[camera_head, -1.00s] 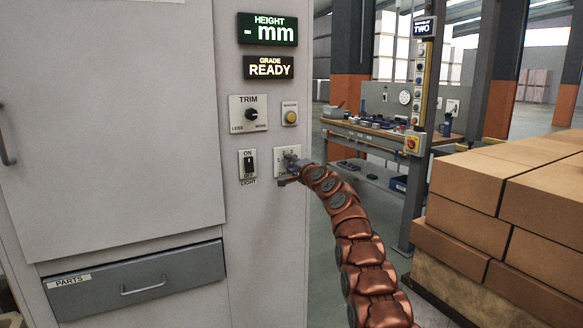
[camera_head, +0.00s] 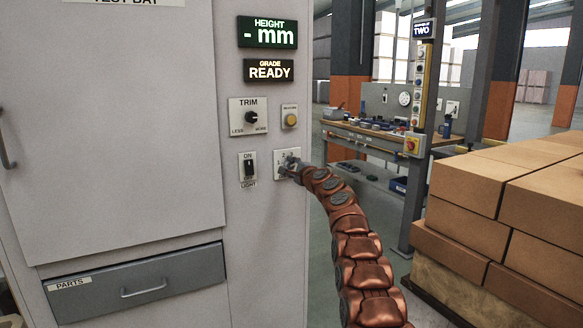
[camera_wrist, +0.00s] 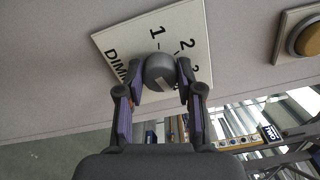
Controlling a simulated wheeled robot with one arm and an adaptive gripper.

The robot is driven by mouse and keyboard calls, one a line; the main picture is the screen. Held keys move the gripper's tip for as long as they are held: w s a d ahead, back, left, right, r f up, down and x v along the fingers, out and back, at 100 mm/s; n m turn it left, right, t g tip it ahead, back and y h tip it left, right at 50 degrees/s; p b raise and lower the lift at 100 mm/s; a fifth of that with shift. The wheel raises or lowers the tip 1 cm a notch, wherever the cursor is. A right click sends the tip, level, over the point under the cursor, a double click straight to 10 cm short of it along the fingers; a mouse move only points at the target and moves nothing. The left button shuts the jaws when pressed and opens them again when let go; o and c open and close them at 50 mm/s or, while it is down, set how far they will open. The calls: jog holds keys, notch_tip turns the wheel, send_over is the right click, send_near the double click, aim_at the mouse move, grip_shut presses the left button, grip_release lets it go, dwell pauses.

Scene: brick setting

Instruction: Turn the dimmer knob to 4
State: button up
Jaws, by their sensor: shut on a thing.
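The 4 is hidden. In the head view my gripper (camera_head: 290,167) covers most of the dimmer plate (camera_head: 279,156), at the end of my copper arm.
Left of the dimmer is a light switch (camera_head: 248,166). Above are a TRIM knob (camera_head: 251,117) and a yellow button (camera_head: 291,119), which also shows in the wrist view (camera_wrist: 307,40). A parts drawer (camera_head: 135,285) is lower left. Stacked boxes (camera_head: 500,200) stand right.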

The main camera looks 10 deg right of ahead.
jog(key=o, duration=1.2)
jog(key=shift+c, duration=0.2)
